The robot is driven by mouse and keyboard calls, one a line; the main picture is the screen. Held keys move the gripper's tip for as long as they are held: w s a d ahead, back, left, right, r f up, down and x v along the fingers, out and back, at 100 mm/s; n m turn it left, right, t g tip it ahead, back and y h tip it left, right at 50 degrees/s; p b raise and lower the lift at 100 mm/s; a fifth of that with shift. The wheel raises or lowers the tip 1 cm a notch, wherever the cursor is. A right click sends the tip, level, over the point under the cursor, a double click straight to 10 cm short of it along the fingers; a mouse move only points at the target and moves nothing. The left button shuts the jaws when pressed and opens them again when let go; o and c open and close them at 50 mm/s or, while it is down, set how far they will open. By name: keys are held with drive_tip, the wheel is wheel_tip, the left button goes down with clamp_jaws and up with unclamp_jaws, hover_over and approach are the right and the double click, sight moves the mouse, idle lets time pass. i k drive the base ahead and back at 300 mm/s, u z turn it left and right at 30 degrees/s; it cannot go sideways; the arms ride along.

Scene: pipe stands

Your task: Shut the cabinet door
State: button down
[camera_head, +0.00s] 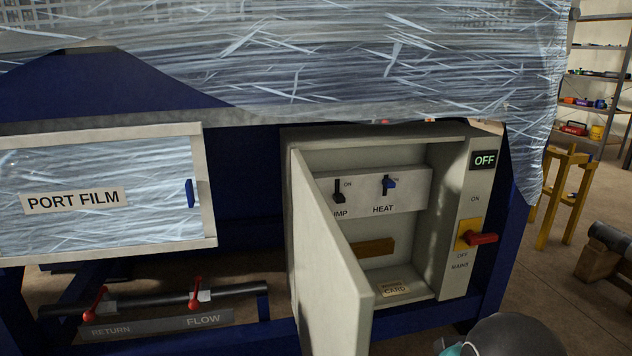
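The grey cabinet (455,215) stands open in the middle right of the head view. Its door (335,275) is hinged on the left side and swings out toward me, well away from the frame. Inside are a switch panel (410,187) with two switches, one labelled HEAT, a brown block (372,248) and a small card (394,289) on the floor of the cabinet. A dark rounded part of my arm shows at the bottom right edge. My gripper is not in view.
A red mains handle (481,238) juts from the cabinet's right face, under an OFF sign (484,160). A PORT FILM panel (105,190) is at left, above a pipe with red valve handles (195,293). A yellow stand (561,195) and shelves (600,75) are at right.

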sight(334, 298)
drive_tip(key=z, duration=1.05)
drive_tip(key=k, duration=0.4)
drive_tip(key=u, duration=0.95)
